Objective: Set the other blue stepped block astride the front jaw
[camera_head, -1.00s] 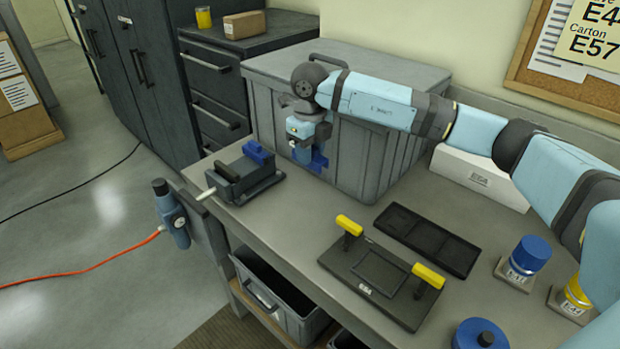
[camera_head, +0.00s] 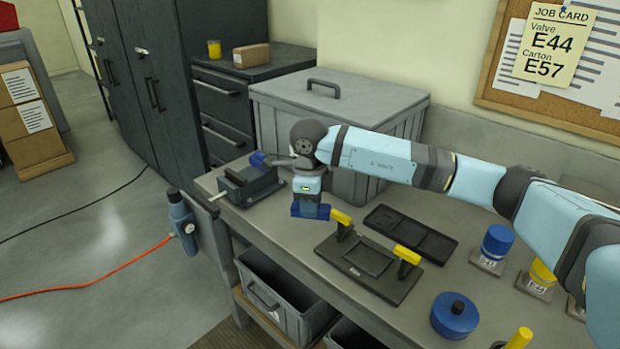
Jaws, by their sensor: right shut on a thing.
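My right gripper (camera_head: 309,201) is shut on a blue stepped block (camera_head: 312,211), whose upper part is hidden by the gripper. It holds the block to the right of the dark vise (camera_head: 262,190), apart from it, by the turret plate's left yellow handle. Whether the block touches the bench or hangs above it, I cannot tell. Another blue stepped block (camera_head: 258,158) sits on the vise's rear jaw, partly beside my wrist. The front jaw (camera_head: 230,182) shows no blue block on it. My left gripper is not in view.
A dark plate with two yellow handles (camera_head: 358,262) and a black tray (camera_head: 410,233) lie to the right. A large grey lidded box (camera_head: 345,100) stands behind my right wrist. Blue and yellow knobbed items stand farther right.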

